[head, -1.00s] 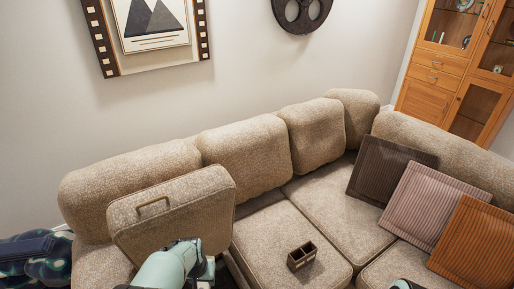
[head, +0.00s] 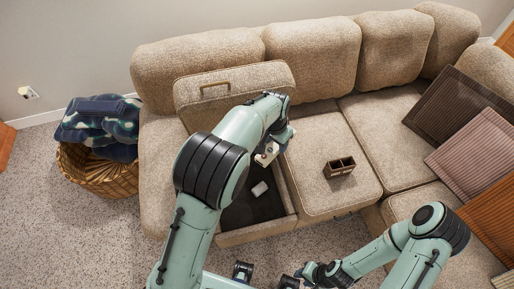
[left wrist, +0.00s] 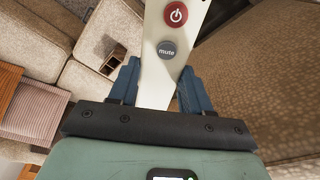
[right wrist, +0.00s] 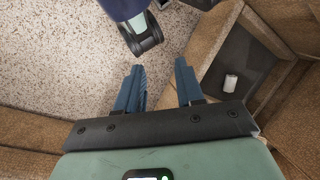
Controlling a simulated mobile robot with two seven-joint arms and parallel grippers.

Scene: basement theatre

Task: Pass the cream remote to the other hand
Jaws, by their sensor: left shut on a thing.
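The cream remote (head: 264,157) is held in my left gripper (head: 270,146), above the open storage space of the sofa. In the left wrist view the remote (left wrist: 163,72) lies between both fingers, its red power button and grey mute button showing; its far end is cut off by the frame. My left gripper (left wrist: 157,90) is shut on it. My right gripper (right wrist: 158,82) is open and empty in the right wrist view, apart from the remote. In the head view it sits low near the bottom edge, in front of the sofa.
The storage compartment (head: 286,226) under the raised seat cushion (head: 246,83) holds a small white object (head: 260,189). A brown divided box (head: 340,168) stands on the middle seat. A wicker basket (head: 100,176) with a blanket is at left. Speckled carpet (head: 90,245) is clear.

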